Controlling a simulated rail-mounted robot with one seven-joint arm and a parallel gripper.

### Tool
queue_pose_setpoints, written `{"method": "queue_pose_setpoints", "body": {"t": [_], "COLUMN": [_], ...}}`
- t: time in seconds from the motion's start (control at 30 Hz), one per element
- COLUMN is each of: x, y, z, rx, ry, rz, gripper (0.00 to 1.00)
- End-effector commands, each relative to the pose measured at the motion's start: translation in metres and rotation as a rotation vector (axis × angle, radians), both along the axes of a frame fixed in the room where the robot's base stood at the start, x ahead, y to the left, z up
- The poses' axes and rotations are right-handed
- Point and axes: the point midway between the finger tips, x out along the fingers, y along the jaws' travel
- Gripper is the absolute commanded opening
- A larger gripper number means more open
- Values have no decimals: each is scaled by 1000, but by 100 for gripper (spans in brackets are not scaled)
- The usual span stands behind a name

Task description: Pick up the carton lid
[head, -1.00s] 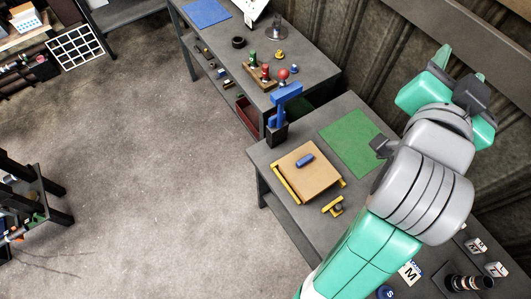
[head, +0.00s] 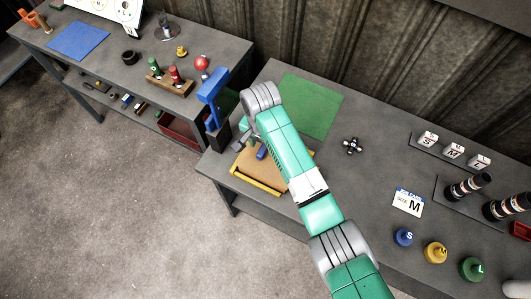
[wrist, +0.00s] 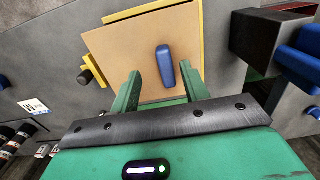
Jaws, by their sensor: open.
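The carton lid (head: 247,165) is a flat tan board with a blue handle (head: 261,153) on top. It lies on the grey bench, partly hidden by my arm in the head view. In the wrist view the lid (wrist: 118,50) lies below my gripper (wrist: 160,71), and its blue handle (wrist: 165,68) appears between the two green fingers. My gripper is open and empty. It also shows small in the head view (head: 243,137), above the lid. The gap between fingers and handle is hard to judge.
Yellow strips (head: 256,182) edge the lid. A blue press on a dark block (head: 213,108) stands close to its left. A green mat (head: 310,103) lies behind. Size blocks, a card (head: 408,203) and coloured knobs (head: 435,252) sit to the right.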

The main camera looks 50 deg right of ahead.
Motion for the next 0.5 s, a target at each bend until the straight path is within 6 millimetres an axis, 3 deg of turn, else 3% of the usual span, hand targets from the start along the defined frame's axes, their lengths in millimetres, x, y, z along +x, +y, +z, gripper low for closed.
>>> {"method": "queue_pose_setpoints", "body": {"t": [0.13, 0.37, 0.5], "x": [1, 4, 4], "y": [1, 3, 3], "z": [-9, -49, -56], "rx": [-1, 0, -1], "ry": [-1, 0, -2], "rz": [1, 1, 1], "gripper": [45, 45, 45]}}
